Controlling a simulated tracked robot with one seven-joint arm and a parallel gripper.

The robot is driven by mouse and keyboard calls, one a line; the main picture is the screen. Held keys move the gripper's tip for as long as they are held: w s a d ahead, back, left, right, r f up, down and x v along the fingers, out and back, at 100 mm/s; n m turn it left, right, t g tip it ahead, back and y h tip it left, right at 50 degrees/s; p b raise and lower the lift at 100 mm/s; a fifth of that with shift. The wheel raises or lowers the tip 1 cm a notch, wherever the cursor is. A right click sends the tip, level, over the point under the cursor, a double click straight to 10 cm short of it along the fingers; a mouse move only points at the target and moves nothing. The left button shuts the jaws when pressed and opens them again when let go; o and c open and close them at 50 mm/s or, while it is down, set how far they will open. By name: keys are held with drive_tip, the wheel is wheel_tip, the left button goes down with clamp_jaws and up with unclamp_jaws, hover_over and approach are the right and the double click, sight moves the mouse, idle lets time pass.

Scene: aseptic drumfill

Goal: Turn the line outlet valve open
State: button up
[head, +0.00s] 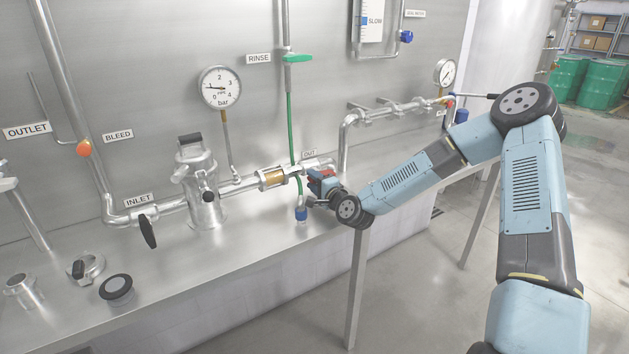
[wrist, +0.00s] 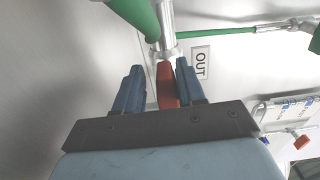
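The line outlet valve is by the OUT label (head: 309,154), on the pipe right of the amber sight glass (head: 273,177). In the wrist view its red handle (wrist: 166,85) stands between the two blue fingers of my gripper (wrist: 158,67), nearer the right finger, with a gap on the left. The fingers are apart, so my gripper is open around the handle. The handle points from the silver pipe toward my gripper palm. In the head view my gripper (head: 318,186) is at the valve and covers most of it.
A pressure gauge (head: 219,87), a steel strainer housing (head: 201,190) and the black-handled inlet valve (head: 147,231) are to the left. Loose fittings (head: 117,289) lie on the steel bench.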

drive_tip(key=shift+o, duration=0.7)
drive_tip(key=shift+r, duration=0.1)
drive_tip(key=shift+d, duration=0.1)
drive_tip(key=shift+d, duration=0.1)
drive_tip(key=v, duration=1.3)
drive_tip(key=shift+s, duration=0.35)
